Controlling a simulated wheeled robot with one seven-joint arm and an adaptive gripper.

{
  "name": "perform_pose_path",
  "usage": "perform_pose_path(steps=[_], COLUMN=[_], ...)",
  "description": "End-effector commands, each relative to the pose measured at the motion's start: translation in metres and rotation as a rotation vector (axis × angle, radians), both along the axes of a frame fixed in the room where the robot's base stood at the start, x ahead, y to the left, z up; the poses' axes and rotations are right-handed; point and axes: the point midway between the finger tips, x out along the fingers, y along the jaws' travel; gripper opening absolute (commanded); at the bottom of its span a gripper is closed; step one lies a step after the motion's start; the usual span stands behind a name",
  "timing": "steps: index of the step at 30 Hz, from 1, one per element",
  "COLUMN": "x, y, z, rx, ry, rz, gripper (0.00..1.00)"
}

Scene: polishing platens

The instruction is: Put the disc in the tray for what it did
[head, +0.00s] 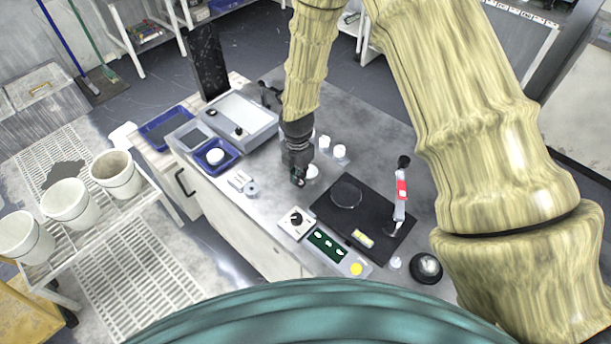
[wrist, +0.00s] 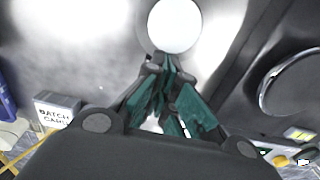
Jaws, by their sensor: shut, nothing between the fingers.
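A white disc (head: 312,171) lies on the grey bench beside my gripper (head: 298,181), partly hidden by it. In the wrist view the disc (wrist: 174,24) is just beyond the fingertips of my gripper (wrist: 165,68). The fingers are shut with nothing between them; I cannot tell whether they touch the disc. A small blue tray (head: 232,163) to the left holds a white round piece (head: 215,156). A grey tray (head: 184,134) and a larger blue tray (head: 158,142) lie further left. The round platen (head: 346,195) sits on a black base right of my gripper.
Two white-topped pieces (head: 340,151) stand behind the disc. A dial box (head: 296,222), a green-windowed panel (head: 327,245) and a red-marked lever arm (head: 401,190) surround the platen. A batch card (wrist: 57,112) shows at the wrist view's left.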

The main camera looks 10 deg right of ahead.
Motion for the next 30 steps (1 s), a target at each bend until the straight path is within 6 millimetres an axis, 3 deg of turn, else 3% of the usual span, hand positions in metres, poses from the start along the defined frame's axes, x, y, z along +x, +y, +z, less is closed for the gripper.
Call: perform_pose_path(steps=[13,30], x=[0.000,0.000], y=[0.000,0.000], z=[-0.001,0.033], rx=[0.000,0.000], ry=[0.000,0.000], rz=[0.000,0.000], gripper=[0.00,0.00])
